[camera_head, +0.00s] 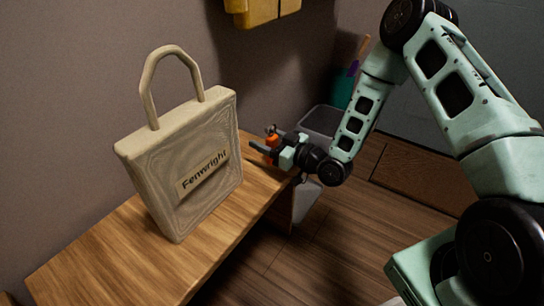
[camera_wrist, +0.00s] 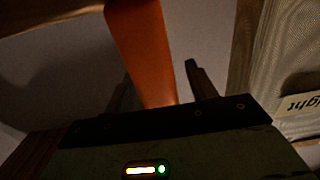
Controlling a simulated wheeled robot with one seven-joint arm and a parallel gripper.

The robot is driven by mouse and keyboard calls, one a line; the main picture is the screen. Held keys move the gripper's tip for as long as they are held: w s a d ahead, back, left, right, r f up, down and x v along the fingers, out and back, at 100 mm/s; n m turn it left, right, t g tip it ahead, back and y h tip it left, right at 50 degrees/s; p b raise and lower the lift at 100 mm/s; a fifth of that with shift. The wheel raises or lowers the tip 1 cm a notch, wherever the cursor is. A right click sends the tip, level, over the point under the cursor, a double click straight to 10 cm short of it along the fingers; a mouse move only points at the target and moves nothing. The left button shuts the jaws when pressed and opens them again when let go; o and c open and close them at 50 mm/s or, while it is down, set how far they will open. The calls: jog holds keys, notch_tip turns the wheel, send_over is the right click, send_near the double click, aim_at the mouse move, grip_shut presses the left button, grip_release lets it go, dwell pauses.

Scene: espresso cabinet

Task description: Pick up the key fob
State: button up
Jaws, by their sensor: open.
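The key fob appears to be the small orange piece (camera_head: 273,140) at the far end of the wooden bench, right at my gripper (camera_head: 264,139). My gripper is open, with its fingers pointing left over the bench end. In the wrist view a broad orange strap (camera_wrist: 140,45) runs from the top edge down between the two spread fingers of my gripper (camera_wrist: 158,78). Its lower end is hidden behind the gripper body. I cannot tell whether a finger touches it.
A beige tote bag (camera_head: 189,160) labelled "Fenwright" stands upright on the bench (camera_head: 120,258), left of my gripper; it also shows in the wrist view (camera_wrist: 295,60). A grey bin (camera_head: 322,119) stands beyond the bench end. A yellow object (camera_head: 262,10) is on the wall above.

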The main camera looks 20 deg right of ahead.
grip_shut()
notch_tip(320, 180, up, 10)
jog(key=p, duration=0.3)
jog(key=shift+p, duration=0.4)
